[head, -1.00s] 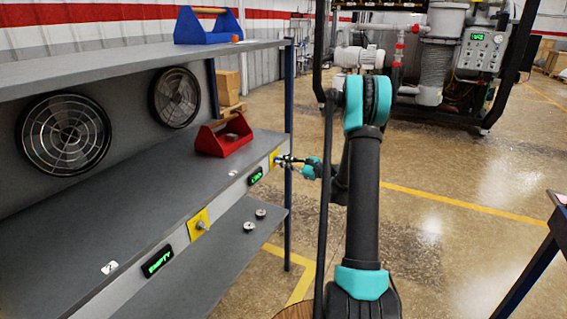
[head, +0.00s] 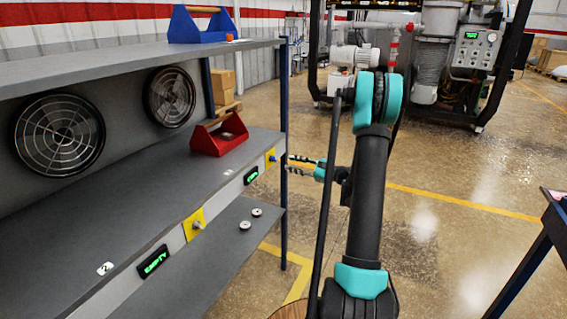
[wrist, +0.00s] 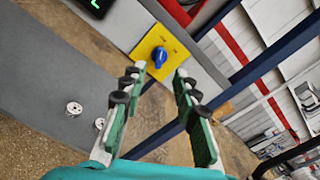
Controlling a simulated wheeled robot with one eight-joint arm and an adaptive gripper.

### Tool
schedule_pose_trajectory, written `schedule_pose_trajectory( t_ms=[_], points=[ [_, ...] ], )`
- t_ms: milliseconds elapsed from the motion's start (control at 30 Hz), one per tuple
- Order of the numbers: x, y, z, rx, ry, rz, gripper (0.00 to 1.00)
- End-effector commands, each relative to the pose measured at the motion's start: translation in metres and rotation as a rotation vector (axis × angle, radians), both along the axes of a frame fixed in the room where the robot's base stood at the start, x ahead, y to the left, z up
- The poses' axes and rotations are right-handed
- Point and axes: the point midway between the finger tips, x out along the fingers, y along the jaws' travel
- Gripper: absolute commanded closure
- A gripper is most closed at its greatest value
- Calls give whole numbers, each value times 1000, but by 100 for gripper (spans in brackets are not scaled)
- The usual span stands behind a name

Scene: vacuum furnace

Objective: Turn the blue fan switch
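The blue fan switch (head: 272,156) sits on a yellow plate at the far end of the bench's front rail. In the wrist view the blue switch (wrist: 159,57) is a knob on its yellow plate (wrist: 174,73), ahead of and between my fingertips. My gripper (head: 290,165) is to the right of the switch in the head view, apart from it. In the wrist view my gripper (wrist: 160,76) is open and empty, its two green-padded fingers spread. The small labels on the plate are too blurred to read.
A grey knob (head: 196,224) is on a nearer yellow plate. Two fans (head: 60,134) are on the back panel. A red toolbox (head: 219,135) stands on the bench, a blue one (head: 202,24) above. A blue post (head: 283,200) stands by the switch. Floor to the right is open.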

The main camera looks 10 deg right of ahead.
Motion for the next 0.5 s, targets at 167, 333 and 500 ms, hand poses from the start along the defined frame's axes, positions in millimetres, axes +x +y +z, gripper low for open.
schedule_pose_trajectory(
  t_ms=[167,333,500],
  points=[
    [-19,-27,0,0,0,-2,70],
    [-29,-40,0,0,0,-1,70],
    [-32,-44,0,0,0,0,70]
  ],
)
